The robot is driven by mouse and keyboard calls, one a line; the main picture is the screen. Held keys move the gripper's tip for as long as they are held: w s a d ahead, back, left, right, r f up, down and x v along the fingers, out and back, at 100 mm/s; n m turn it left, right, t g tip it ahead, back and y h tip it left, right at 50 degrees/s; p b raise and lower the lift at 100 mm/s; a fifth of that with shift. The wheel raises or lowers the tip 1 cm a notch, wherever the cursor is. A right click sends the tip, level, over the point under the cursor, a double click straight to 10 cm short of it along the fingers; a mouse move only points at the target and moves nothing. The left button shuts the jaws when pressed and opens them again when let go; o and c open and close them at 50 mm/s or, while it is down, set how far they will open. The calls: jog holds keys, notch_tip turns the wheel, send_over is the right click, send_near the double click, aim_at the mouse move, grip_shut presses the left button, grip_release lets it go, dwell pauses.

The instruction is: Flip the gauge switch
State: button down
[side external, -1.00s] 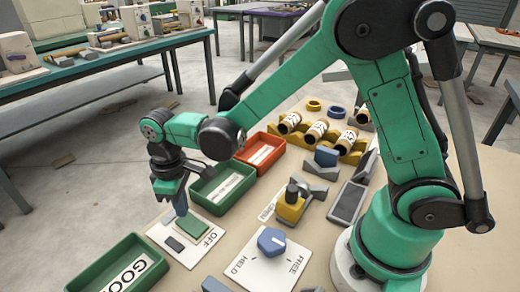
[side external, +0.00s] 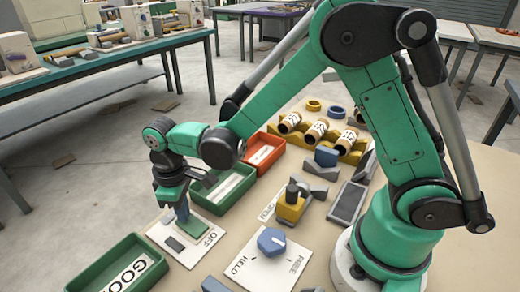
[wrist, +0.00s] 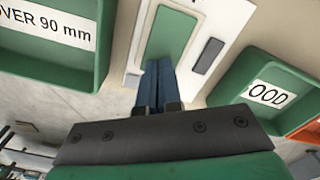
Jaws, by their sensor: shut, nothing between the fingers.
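The gauge switch appears to be the white plate marked OFF (side external: 207,238), lying on the bench at the left. In the wrist view it carries a raised green pad (wrist: 173,32) and a smaller dark grey block (wrist: 208,56). My gripper (side external: 184,221) points down over the green pad, with its blue fingers together and empty. In the wrist view the fingertips (wrist: 158,64) overlap the pad's near end. I cannot tell whether they touch it.
Green bins (side external: 118,268) (side external: 222,190) stand on either side of the plate. A blue dial on a HELD/FREE plate (side external: 262,272) is to the right. A red bin (side external: 262,152), a yellow clamp (side external: 291,207) and a yellow rack of rolls (side external: 350,150) lie further back.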

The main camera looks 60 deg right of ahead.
jog(key=shift+f, duration=0.2)
jog(key=shift+r, duration=3.55)
jog(key=s+d+r+m+t, duration=0.5)
jog(key=s+d+m+t, duration=0.1)
jog(key=d, duration=0.4)
jog(key=shift+s+t, duration=0.6)
jog(key=shift+s, duration=0.15)
